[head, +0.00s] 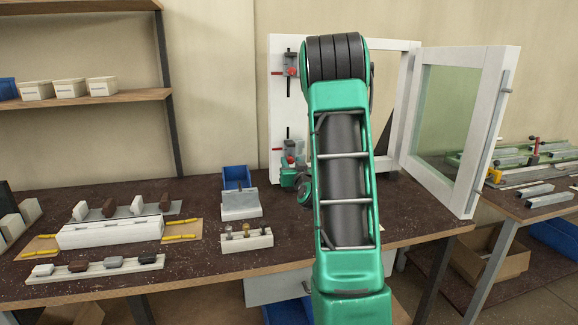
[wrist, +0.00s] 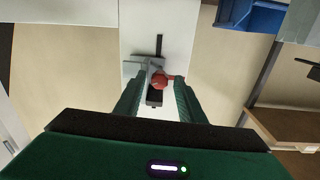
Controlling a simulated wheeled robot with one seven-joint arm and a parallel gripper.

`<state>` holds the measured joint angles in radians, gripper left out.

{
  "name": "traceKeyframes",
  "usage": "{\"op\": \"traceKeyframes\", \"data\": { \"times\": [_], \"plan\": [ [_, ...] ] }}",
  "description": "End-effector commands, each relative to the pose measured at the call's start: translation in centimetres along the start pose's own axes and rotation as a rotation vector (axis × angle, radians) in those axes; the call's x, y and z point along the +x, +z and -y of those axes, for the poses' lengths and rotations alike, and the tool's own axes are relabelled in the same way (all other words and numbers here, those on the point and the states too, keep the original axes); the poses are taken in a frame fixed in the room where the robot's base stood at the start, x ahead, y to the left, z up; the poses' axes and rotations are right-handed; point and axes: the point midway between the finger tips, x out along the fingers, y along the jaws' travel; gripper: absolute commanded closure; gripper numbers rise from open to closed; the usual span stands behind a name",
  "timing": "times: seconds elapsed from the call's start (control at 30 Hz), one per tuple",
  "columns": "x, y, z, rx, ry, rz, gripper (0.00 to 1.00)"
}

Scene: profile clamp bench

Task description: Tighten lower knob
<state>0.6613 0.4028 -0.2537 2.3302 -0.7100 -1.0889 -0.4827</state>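The white panel (head: 277,110) of the door frame carries an upper clamp with a red knob (head: 292,71) and a lower clamp with a red knob (head: 290,159). My gripper (head: 292,178) is at the lower clamp, partly hidden by my arm in the head view. In the wrist view the red knob (wrist: 160,80) sits between the tips of my gripper's fingers (wrist: 160,77), in front of a grey clamp body and a dark slotted bar (wrist: 158,47). The fingers are apart, with a gap visible at the left of the knob; depth contact is unclear.
The framed door (head: 459,120) stands swung open on the right. A blue bin (head: 236,177), a grey block (head: 240,204) and a white holder with small parts (head: 246,240) stand on the bench left of my arm. Profile trays fill the bench's left side.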

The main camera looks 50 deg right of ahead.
Motion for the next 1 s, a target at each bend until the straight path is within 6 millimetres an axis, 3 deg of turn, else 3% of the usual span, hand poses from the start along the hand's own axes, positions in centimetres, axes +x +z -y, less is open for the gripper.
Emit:
{"op": "traceKeyframes", "data": {
  "times": [0.03, 0.13, 0.57, 1.0],
  "plan": [
    [-0.01, 0.00, 0.10, 0.000, -0.001, 0.000, 0.77],
    [-0.01, 0.00, 0.21, 0.000, -0.002, 0.000, 1.00],
    [-0.02, -0.06, 0.48, 0.067, -0.006, 0.001, 1.00],
    [-0.05, -0.07, 0.59, 0.412, -0.008, 0.015, 1.00]
  ]
}}
